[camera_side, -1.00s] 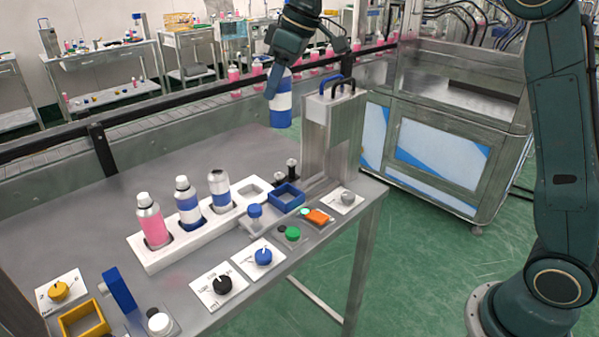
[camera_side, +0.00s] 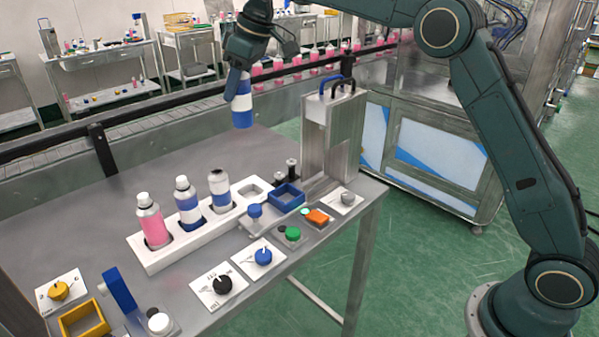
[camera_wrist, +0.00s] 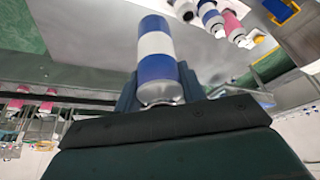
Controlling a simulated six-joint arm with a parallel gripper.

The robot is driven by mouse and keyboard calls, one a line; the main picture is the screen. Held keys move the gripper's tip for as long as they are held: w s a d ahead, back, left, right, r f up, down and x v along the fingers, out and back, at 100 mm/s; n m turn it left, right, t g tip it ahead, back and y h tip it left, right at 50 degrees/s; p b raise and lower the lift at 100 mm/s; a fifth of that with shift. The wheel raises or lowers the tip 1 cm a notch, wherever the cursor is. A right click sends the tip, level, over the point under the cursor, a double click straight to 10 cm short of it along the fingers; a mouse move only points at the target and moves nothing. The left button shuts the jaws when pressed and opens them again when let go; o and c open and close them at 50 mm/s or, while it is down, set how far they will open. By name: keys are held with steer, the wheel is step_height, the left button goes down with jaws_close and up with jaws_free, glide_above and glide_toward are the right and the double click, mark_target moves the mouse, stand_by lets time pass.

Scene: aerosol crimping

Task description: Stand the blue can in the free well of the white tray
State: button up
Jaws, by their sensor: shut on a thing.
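My gripper (camera_side: 240,74) is shut on the blue can (camera_side: 242,106), which has blue and white bands. It holds the can nearly upright, in the air above the back of the table. In the wrist view the blue can (camera_wrist: 156,60) stands out between the fingers. The white tray (camera_side: 157,262) lies on the table, below and in front of the can. Three of its wells hold a pink bottle (camera_side: 153,226), a blue-and-white bottle (camera_side: 188,208) and a blue-and-white can (camera_side: 220,190). The free well (camera_side: 252,189) is at the tray's right end.
A metal column with handles (camera_side: 330,130) stands right of the free well. A blue square holder (camera_side: 287,198) and several knobs, one green (camera_side: 292,233), line the front edge. A rail (camera_side: 60,142) runs behind. The table behind the tray is clear.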

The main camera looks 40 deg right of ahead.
steer(key=shift+f, duration=0.15)
step_height(320, 180, down, 20)
steer(key=shift+r, duration=0.15)
stand_by(1.0)
steer(key=o, duration=1.2)
steer(key=shift+c, duration=0.2)
steer(key=v, duration=1.2)
steer(key=shift+s, duration=0.1)
